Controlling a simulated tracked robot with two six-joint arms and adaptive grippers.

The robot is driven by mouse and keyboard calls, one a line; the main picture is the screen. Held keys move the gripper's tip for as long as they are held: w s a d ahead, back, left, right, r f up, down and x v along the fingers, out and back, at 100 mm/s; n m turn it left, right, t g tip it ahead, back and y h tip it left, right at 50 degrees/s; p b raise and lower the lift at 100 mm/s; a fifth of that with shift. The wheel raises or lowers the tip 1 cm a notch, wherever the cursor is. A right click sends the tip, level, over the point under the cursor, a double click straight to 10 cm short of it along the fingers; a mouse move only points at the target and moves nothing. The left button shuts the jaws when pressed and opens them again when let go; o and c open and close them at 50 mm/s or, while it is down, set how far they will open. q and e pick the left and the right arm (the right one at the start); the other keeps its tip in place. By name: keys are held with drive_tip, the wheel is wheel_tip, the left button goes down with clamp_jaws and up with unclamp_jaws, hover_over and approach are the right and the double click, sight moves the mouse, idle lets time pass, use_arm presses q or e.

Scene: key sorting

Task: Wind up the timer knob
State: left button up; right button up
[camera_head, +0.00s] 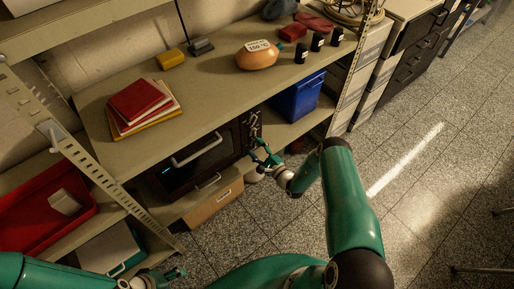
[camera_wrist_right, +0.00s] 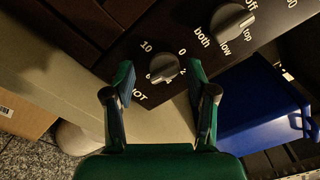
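The oven (camera_head: 200,158) is a dark box on the shelf under the worktop, with its control panel at its right end. In the right wrist view, the timer knob (camera_wrist_right: 163,68) is a small grey dial with numbers around it, 10 and 0 among them. My right gripper (camera_wrist_right: 161,84) is open, with one fingertip on either side of the timer knob in that view; I cannot tell whether they touch it. In the head view, the right gripper (camera_head: 263,152) is at the oven's right end. My left gripper (camera_head: 173,275) is small at the bottom edge, away from the oven.
A second knob (camera_wrist_right: 232,21), marked off, top, low and both, sits beside the timer knob. A blue bin (camera_head: 299,97) stands right of the oven. A cardboard box (camera_head: 214,204) is below it. Books (camera_head: 142,103) and several small items lie on the worktop.

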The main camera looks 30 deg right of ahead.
drive_tip(key=shift+r, duration=0.1)
drive_tip(key=shift+d, duration=0.1)
drive_tip(key=shift+s, duration=0.25)
drive_tip(key=s, duration=1.1)
drive_tip(key=shift+s+d, duration=0.2)
drive_tip(key=shift+d, duration=0.2)
